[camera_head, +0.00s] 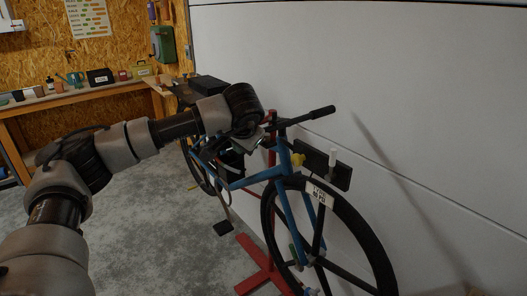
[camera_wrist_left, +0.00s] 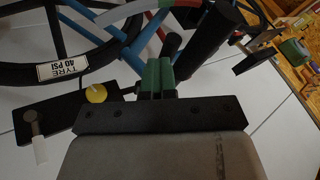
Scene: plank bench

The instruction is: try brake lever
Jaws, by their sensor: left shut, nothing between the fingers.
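A blue bicycle (camera_head: 283,204) stands upright, held off the floor by a red stand (camera_head: 262,268). Its handlebar has a black grip (camera_head: 321,112) pointing right. My left gripper (camera_head: 262,138) is at the near side of the handlebar, partly hidden by my own wrist. In the left wrist view my green fingertips (camera_wrist_left: 158,76) are shut and empty. A thick black grip (camera_wrist_left: 206,42) and a shorter dark bar (camera_wrist_left: 173,46) lie just beyond them. I cannot tell whether the dark bar is the brake lever or whether the fingers touch it. My right gripper is out of view.
A white panelled wall (camera_head: 420,110) is close behind the bicycle. A black plate (camera_head: 322,167) with a yellow knob (camera_head: 298,159) sits behind the front wheel (camera_head: 361,225). A wooden bench (camera_head: 88,92) with tools stands at the back left. The grey floor at left is clear.

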